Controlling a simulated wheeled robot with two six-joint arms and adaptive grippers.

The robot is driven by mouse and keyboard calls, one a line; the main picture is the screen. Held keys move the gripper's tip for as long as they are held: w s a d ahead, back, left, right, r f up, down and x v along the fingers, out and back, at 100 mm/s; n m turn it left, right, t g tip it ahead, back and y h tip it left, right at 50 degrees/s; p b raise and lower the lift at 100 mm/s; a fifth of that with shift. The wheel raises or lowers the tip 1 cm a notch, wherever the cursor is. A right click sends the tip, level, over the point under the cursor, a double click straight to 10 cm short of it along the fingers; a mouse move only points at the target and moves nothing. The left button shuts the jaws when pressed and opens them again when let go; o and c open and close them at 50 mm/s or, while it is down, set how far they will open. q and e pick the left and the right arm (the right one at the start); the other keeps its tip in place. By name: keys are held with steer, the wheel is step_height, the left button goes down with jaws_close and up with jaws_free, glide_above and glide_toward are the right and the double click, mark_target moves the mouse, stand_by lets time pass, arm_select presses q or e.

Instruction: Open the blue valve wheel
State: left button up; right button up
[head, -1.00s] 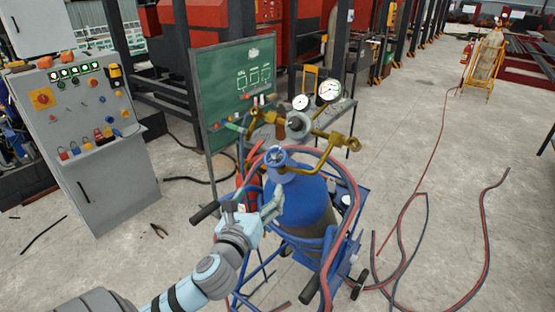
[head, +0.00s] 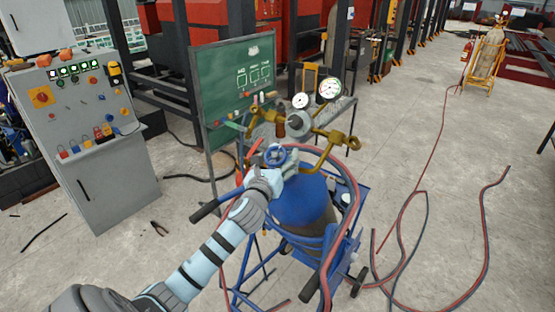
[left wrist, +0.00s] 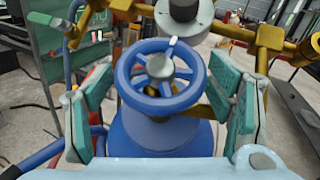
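The blue valve wheel (head: 275,155) sits on top of the blue gas cylinder (head: 300,200), which stands in a blue cart. In the left wrist view the wheel (left wrist: 150,82) is in the middle of the picture, with a grey hub and spokes. My left gripper (head: 281,163) is at the wheel. Its two teal-padded fingers (left wrist: 165,98) are spread open, one on each side of the wheel, with gaps between the pads and the rim. The near part of the gripper hides some of the cylinder neck in the head view. My right gripper is not in view.
Brass regulator fittings (head: 325,135) with two round gauges (head: 330,89) are close behind the wheel. Red and dark hoses (head: 350,205) loop around the cart. A green board (head: 232,85) stands behind, and a grey control cabinet (head: 90,140) is at left. The floor at right holds loose hoses.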

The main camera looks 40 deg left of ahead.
arm_select(q)
steer(key=c, duration=1.1)
steer(key=shift+y, duration=0.3)
